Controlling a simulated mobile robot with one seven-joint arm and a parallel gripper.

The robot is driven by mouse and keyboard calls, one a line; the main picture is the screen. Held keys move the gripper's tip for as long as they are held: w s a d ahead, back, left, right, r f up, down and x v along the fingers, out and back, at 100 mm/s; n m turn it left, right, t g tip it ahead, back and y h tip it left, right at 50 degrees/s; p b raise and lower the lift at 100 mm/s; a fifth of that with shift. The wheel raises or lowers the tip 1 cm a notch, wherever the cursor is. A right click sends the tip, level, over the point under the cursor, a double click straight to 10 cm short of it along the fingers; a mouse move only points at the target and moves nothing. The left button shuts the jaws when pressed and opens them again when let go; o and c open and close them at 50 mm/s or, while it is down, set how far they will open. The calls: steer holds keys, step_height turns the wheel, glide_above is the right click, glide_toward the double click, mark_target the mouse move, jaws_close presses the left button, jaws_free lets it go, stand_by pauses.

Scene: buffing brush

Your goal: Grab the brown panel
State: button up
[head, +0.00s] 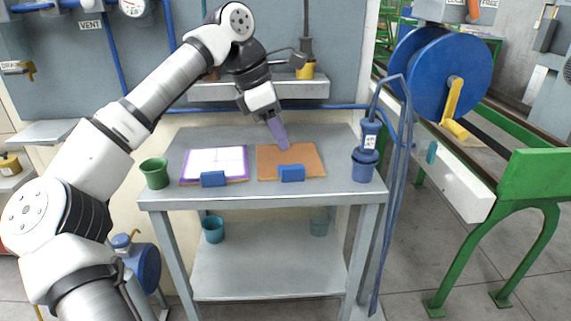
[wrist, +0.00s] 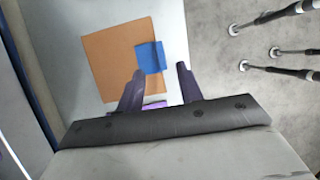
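The brown panel (head: 311,157) lies flat on the right part of the grey workbench (head: 338,190); it also shows in the wrist view (wrist: 112,62). A blue block (head: 291,173) sits at its front edge and covers a small part of it, seen too in the wrist view (wrist: 148,57). My gripper (head: 284,147) points down over the panel's back middle in the head view. In the wrist view my gripper (wrist: 160,68) has its two dark fingers apart, with nothing held between them. Whether the fingertips touch the panel cannot be told.
A white panel with a purple border (head: 214,161) lies to the left, with another blue block (head: 213,179) at its front. A green cup (head: 155,173) stands at the bench's left corner. A blue container (head: 364,165) and hanging cables stand at the right.

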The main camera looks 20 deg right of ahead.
mark_target(293, 168)
steer(key=x, duration=0.2)
steer(key=shift+d+f, duration=0.1)
steer(key=shift+f, duration=0.15)
steer(key=x, duration=0.5)
steer(key=shift+a+f, duration=0.25)
jaws_close()
